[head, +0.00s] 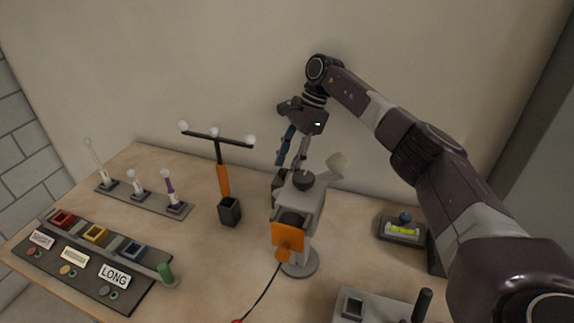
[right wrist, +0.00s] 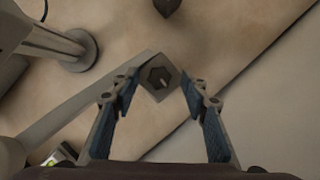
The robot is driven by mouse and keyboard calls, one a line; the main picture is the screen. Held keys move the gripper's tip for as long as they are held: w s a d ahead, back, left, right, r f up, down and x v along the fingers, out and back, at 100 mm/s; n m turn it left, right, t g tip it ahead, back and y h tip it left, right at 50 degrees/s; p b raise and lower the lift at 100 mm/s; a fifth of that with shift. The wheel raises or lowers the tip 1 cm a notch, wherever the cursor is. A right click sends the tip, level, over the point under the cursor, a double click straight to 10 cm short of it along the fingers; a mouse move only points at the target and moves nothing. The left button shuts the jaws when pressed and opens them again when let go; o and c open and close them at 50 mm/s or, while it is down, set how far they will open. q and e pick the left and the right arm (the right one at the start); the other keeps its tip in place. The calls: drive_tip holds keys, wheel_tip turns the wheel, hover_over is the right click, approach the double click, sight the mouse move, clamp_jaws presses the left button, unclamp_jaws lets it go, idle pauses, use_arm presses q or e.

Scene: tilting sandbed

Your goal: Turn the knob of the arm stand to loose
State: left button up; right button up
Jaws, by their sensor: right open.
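The arm stand (head: 312,215) is a pale grey post on a round base in the middle of the table, with an orange block on its front. A dark knob (head: 303,180) sits on its top. In the right wrist view the dark hexagonal knob (right wrist: 158,77) with a small light mark lies on a pale square end, between my fingertips in the picture. My right gripper (head: 291,160) is open and points down, just above and behind the knob; contact cannot be told. It also shows in the right wrist view (right wrist: 160,90). My left gripper is not in view.
A T-shaped stand with white balls (head: 222,170) stands left of the arm stand. A panel with coloured squares and labels (head: 95,262) lies at left front, a row of small holders (head: 140,199) behind it. A spirit level (head: 403,230) sits right. A cable runs forward.

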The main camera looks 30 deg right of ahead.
sight(287, 170)
wheel_tip(287, 170, up, 10)
drive_tip(key=shift+f, duration=0.2)
idle(0.5)
